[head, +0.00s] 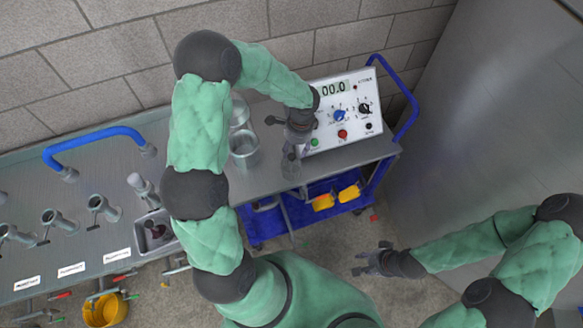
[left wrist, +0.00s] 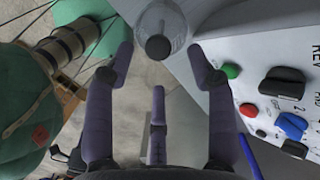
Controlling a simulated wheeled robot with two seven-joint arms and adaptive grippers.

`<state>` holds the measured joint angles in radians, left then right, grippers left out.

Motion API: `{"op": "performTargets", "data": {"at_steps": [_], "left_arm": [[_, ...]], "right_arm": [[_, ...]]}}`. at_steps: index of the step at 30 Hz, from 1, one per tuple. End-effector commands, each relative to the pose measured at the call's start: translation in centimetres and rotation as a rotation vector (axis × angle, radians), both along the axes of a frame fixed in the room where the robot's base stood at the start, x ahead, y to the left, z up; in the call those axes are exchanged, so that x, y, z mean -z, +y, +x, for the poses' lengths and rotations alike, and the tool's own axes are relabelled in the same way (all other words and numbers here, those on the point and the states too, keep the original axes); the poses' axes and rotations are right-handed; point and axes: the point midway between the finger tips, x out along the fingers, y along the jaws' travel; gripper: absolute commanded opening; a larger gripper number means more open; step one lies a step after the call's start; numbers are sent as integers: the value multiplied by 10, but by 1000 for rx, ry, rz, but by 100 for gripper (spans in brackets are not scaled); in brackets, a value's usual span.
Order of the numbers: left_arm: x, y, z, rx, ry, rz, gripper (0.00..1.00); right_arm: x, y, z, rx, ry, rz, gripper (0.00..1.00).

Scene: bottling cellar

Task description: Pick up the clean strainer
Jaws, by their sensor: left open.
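My left gripper (head: 292,158) hangs over the trolley top, just left of the control box. In the left wrist view its fingers (left wrist: 162,62) are spread with nothing held. Just beyond the fingertips there is a round, see-through, mesh-like thing with a dark grey knob (left wrist: 158,46), which looks like a strainer. In the head view only a pale bit of it shows beneath the gripper; I cannot tell whether it is clean. A dark purple-stained thing (head: 156,229) lies in a small basin on the left counter. My right gripper (head: 362,262) is open and empty over the floor.
The white control box (head: 345,110) with knobs stands close to the right of my left gripper. Clear glass vessels (head: 244,150) stand to its left. The blue-handled trolley (head: 385,147) has yellow items below. A counter (head: 95,240) with several taps is left.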

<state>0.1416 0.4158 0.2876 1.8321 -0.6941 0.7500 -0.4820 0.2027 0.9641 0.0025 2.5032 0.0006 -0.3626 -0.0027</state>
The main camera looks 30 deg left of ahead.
Motion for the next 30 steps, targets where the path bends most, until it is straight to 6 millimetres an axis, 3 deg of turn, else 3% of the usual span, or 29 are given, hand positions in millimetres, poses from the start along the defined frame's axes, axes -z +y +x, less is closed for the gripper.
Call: {"op": "performTargets", "data": {"at_steps": [5, 13, 21, 27, 30], "left_arm": [[12, 2, -2, -1, 2, 0, 56], [48, 7, -6, -1, 2, 0, 56], [51, 7, -6, -1, -1, 0, 56], [51, 7, -6, -1, -1, -1, 0], [51, 7, -6, -1, -1, -1, 0]], "right_arm": [[2, 0, 0, 0, 0, 0, 36], [7, 0, 0, 0, 0, 0, 36], [7, 0, 0, 0, 0, 0, 36], [7, 0, 0, 0, 0, 0, 36], [7, 0, 0, 0, 0, 0, 36]]}}
